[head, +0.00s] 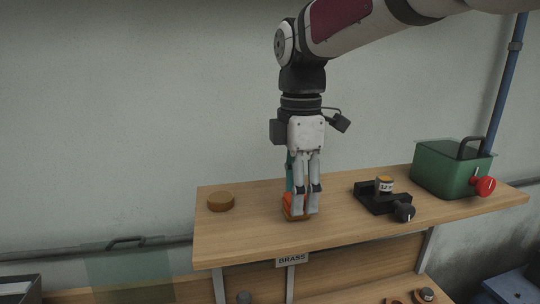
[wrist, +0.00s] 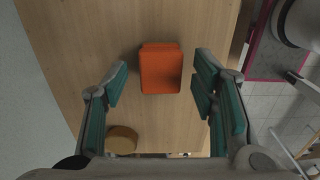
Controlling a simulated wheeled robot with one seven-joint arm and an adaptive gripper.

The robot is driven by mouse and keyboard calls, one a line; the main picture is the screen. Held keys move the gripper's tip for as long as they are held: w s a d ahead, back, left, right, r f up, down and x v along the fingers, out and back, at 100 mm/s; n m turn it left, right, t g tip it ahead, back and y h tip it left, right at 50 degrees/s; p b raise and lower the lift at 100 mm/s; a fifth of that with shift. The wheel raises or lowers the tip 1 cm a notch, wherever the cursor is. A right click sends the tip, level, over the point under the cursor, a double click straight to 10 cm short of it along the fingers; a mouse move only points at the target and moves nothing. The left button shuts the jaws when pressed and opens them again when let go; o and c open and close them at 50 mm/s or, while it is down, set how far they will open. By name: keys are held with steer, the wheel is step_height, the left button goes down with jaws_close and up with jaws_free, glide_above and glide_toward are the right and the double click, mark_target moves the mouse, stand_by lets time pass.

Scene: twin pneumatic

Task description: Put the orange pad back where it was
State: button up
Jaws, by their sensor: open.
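The orange pad (head: 288,200) is on the wooden shelf top, partly hidden behind my fingers in the head view. In the wrist view the orange pad (wrist: 160,72) shows whole, lying between and a little ahead of my fingertips, with bare wood on both sides of it. My gripper (head: 304,212) points down over the pad. Its fingers are open, and the wrist view shows gaps between the pad and both fingers (wrist: 160,88). Whether the pad rests flat on the wood or on something thin is unclear.
A round brown disc (head: 221,202) lies left of the gripper. A black fixture (head: 372,199) with a dark knob and a small labelled cylinder (head: 384,185) stands right. A green box (head: 446,168) with a red knob is farther right. A BRASS label (head: 292,260) hangs on the front edge.

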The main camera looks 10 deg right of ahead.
step_height(320, 180, up, 11)
steer(key=s+d+f+m+t, duration=0.2)
steer(key=s+f+m+t, duration=0.1)
steer(key=s+f+m, duration=0.4)
steer(key=s+d+f+m+t, duration=0.2)
steer(key=s+f+m, duration=0.6)
steer(key=m, duration=0.3)
steer(key=shift+s+d+t+b, duration=0.15)
steer(key=shift+d+t+b, duration=0.25)
steer(key=shift+b, duration=0.05)
steer(key=shift+f, duration=0.1)
